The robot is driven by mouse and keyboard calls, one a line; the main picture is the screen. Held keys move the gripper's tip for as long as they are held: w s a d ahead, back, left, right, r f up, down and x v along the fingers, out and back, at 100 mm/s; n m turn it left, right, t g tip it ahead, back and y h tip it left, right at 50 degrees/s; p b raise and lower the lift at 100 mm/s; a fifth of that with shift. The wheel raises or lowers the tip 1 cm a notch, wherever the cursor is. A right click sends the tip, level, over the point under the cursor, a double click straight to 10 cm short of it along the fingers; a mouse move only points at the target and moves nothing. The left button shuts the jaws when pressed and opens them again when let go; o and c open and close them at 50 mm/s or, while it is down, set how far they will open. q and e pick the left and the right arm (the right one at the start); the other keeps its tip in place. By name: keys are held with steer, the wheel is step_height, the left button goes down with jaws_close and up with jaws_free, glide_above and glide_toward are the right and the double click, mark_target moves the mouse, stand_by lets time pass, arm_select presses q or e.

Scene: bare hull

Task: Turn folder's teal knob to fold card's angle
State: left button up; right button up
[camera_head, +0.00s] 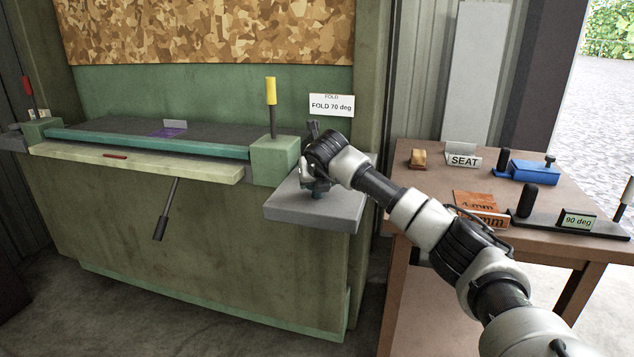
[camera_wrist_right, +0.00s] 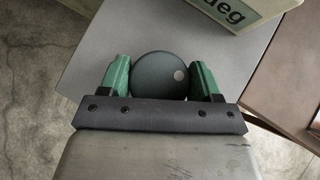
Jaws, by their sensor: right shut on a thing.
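The folder (camera_head: 150,145) is a green bench machine with a dark bed and a cream front leaf. Its knob (camera_wrist_right: 160,75) is a dark teal-grey disc with one pale dot, above the grey side shelf (camera_head: 335,210). My right gripper (camera_head: 316,188) is shut on it, with a green finger (camera_wrist_right: 117,77) on each side in the wrist view. In the head view my gripper mostly hides the knob. My left gripper is out of view.
A yellow-handled lever (camera_head: 271,91) stands on the folder's right end block.

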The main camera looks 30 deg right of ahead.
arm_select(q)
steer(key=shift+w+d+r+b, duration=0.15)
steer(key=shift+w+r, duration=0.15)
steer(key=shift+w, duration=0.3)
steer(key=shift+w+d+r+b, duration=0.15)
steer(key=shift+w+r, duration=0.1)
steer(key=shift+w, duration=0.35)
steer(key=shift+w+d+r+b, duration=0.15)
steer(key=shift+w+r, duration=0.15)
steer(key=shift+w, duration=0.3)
arm_select(e)
steer(key=shift+r+m+g+h, duration=0.1)
steer(key=shift+m+g+h, duration=0.6)
steer(key=shift+m+h, duration=0.85)
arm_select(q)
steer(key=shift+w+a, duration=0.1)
arm_select(e)
steer(key=shift+m+y, duration=0.35)
steer(key=o, duration=0.9)
steer(key=shift+c, duration=0.2)
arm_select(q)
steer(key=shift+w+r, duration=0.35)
arm_select(e)
steer(key=v, duration=1)
steer(key=shift+s+a+r, duration=0.2)
steer(key=shift+r, duration=0.05)
